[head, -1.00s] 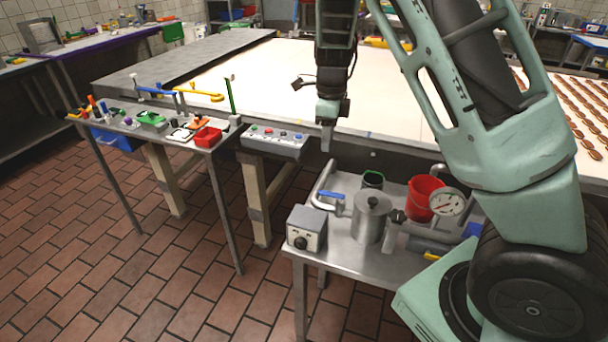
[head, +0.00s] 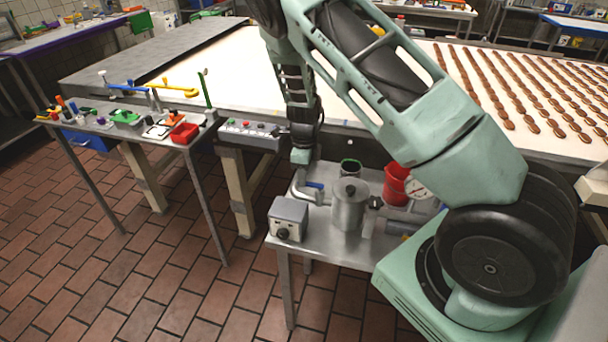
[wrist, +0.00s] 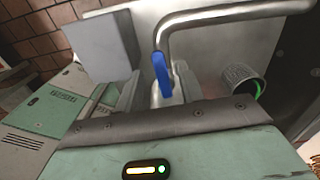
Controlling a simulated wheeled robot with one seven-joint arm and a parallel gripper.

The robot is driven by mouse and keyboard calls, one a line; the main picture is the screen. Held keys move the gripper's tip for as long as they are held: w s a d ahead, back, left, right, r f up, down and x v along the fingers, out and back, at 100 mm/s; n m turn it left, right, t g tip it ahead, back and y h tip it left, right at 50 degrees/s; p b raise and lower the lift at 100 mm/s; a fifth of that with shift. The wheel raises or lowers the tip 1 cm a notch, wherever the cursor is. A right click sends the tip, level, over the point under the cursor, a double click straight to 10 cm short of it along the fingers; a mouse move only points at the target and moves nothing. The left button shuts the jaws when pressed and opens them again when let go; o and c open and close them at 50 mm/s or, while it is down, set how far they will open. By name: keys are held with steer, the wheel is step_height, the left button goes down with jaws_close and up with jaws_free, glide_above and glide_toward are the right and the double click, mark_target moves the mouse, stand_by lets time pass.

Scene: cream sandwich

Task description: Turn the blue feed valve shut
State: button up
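The blue valve handle (head: 315,186) sits on a bent metal pipe (head: 299,190) at the left back of the small steel table. In the wrist view the blue handle (wrist: 161,74) is a short lever below the pipe's bend (wrist: 172,27). My gripper (head: 301,160) points down just above and slightly left of the handle. In the wrist view my gripper (wrist: 158,92) has its fingers apart, with the handle showing in the space between them. I cannot tell whether a finger touches it. The fingertips are hard to make out in the head view.
On the steel table (head: 330,243) stand a lidded metal pot (head: 350,206), a grey dial box (head: 288,219), a dark cup (head: 349,168), a red bucket (head: 396,183) and a gauge (head: 417,187). A control panel (head: 250,137) on the conveyor edge is close behind on the left.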

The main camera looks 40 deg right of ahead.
steer(key=shift+f, duration=0.85)
steer(key=shift+c, duration=0.4)
jaws_close()
